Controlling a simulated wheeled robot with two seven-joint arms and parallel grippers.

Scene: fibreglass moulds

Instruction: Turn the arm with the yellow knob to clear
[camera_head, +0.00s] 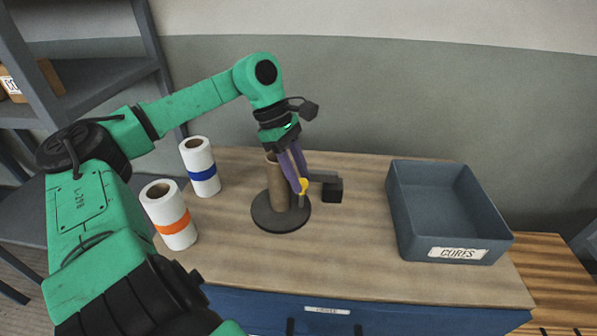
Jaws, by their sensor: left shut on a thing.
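A dark round stand (268,217) is on the wooden bench top, with a brown cardboard core (277,184) upright on it. A yellow knob (303,186) is just right of the core. A dark arm with a square block (332,190) reaches right from beside the knob, clear of the core's top as far as I can see. My left gripper (301,181) comes down from above, its purple fingers shut on the yellow knob. The fingers hide part of the core and the knob. My right gripper is out of view.
A white roll with a blue band (203,176) and a white roll with an orange band (173,227) stand left of the stand. An empty grey bin labelled CORES (457,254) is at the right. Bare bench lies between stand and bin. Shelving (88,75) is behind left.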

